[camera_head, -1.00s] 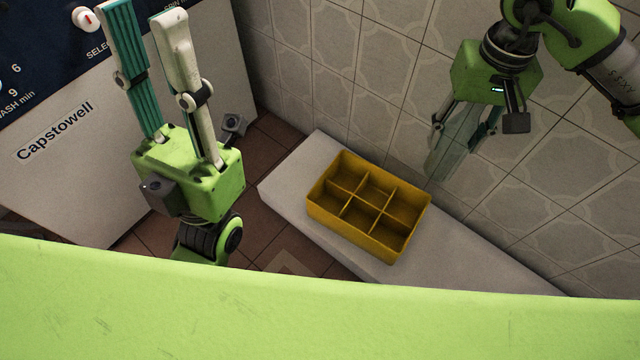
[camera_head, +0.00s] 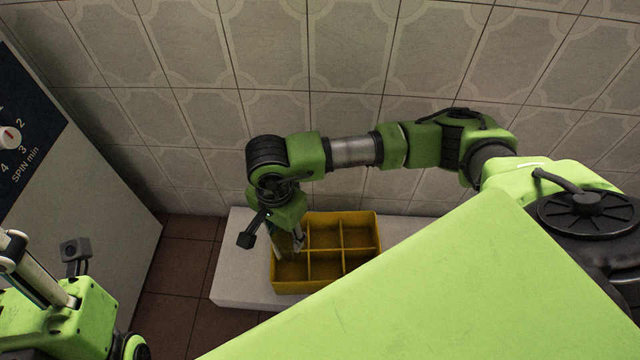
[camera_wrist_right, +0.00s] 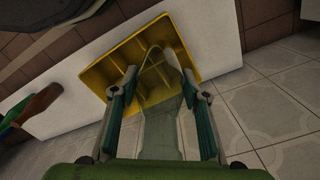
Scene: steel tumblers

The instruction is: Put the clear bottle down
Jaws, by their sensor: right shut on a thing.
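The clear bottle (camera_wrist_right: 160,130) shows between the two fingers of my right gripper in the right wrist view, see-through, with the yellow crate visible behind it. My right gripper (camera_head: 289,242) is shut on it. In the head view this gripper points down over the left part of the yellow divided crate (camera_head: 362,287), and the bottle is hard to make out there. I cannot tell whether the bottle touches the crate floor. My left gripper (camera_head: 35,268) is at the lower left, partly cut off by the picture edge, with its fingertips out of view.
The crate has several square compartments and stands on a white ledge (camera_head: 232,270) against the tiled wall (camera_head: 350,60). A white machine with a dial (camera_head: 90,190) stands at left. Brown floor tiles (camera_head: 180,270) lie between. A reddish and green thing (camera_wrist_right: 40,103) shows in the wrist view.

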